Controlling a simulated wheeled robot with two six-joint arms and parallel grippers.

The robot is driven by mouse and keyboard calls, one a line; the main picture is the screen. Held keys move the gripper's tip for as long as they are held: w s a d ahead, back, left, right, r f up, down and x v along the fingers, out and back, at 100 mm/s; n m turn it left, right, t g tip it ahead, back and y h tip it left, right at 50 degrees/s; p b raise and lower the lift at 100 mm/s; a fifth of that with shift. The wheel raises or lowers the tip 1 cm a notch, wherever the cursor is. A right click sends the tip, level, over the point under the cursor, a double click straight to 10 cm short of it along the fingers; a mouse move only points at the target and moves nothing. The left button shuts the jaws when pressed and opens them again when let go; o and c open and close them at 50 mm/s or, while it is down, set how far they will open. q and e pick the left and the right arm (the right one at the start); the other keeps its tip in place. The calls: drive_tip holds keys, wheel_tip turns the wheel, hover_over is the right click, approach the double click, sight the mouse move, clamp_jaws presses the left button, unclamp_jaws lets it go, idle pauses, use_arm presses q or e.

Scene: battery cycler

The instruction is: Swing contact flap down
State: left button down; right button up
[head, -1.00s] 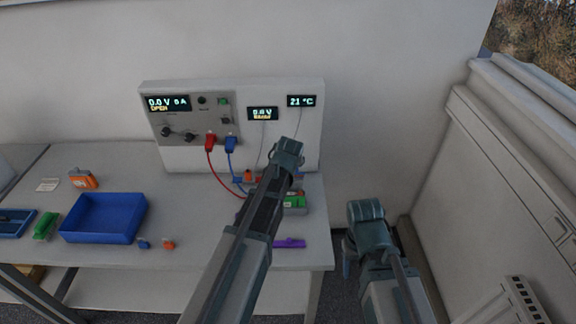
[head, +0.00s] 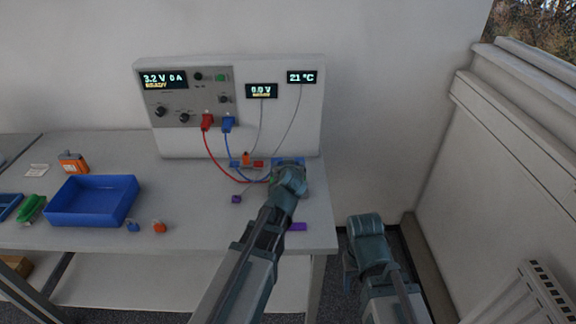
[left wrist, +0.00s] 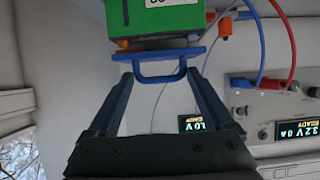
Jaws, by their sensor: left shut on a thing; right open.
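The blue contact flap (head: 289,161) shows behind my left gripper (head: 288,178), at the right end of the bench. In the left wrist view the flap (left wrist: 160,53) is a blue plate with a loop handle (left wrist: 165,77). A green cell (left wrist: 165,18) with a white label lies right against the flap's far side. My right gripper (head: 362,245) is open and empty, off the bench's right edge.
The cycler panel (head: 185,95) stands behind, reading 3.2 V and READY, with red (head: 207,122) and blue (head: 228,124) plugs. Their leads run to the fixture. A blue tray (head: 92,202) stands at left. A purple piece (head: 299,227) lies near the front edge.

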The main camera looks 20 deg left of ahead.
use_arm(q)
drive_tip(key=shift+s+d+f+b, duration=0.2)
drive_tip(key=shift+s+f+b, duration=0.2)
drive_tip(key=shift+f, duration=0.25)
drive_tip(key=shift+c, duration=0.5)
unclamp_jaws()
drive_tip(key=shift+o, duration=0.3)
drive_tip(key=shift+w+d, duration=0.1)
drive_tip(key=shift+r, duration=0.1)
